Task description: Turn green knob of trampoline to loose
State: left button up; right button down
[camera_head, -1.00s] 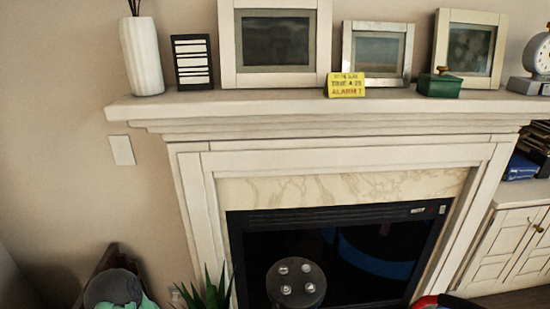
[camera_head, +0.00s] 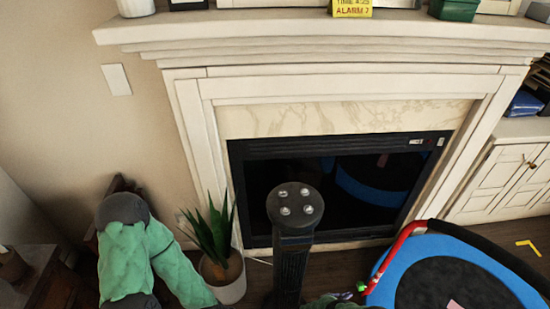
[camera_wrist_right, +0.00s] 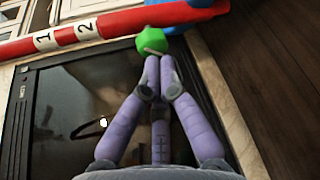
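The trampoline (camera_head: 405,284) stands at the lower right in the head view, with a blue rim, dark mat and red bar (camera_head: 394,249). Its small green knob (camera_head: 361,286) is at the near end of the red bar. The right wrist view shows the green knob (camera_wrist_right: 158,42) beside the red bar (camera_wrist_right: 70,36), which carries white labels 1 and 2. My right gripper (camera_wrist_right: 159,62) has its purple fingertips together at the knob's near edge; I cannot tell whether they touch it. A pale line shows on the knob near the tips. My left gripper is out of view.
A fireplace (camera_head: 340,185) with a white mantel (camera_head: 320,33) stands ahead. A potted plant (camera_head: 225,265) is on the floor at its left. A white cabinet (camera_head: 500,180) stands at the right. Dark floor shows between fireplace and trampoline.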

aim_at(360, 287)
jog(key=shift+d, duration=2.35)
jog(key=shift+w, duration=0.15)
jog(key=shift+r, duration=0.2)
jog(key=shift+w+r, duration=0.2)
jog(key=shift+r, duration=0.2)
jog(key=shift+w+r, duration=0.15)
jog(key=shift+r, duration=0.1)
jog(key=shift+w+r, duration=0.35)
jog(key=shift+r, duration=0.05)
jog(key=shift+s+r, duration=0.1)
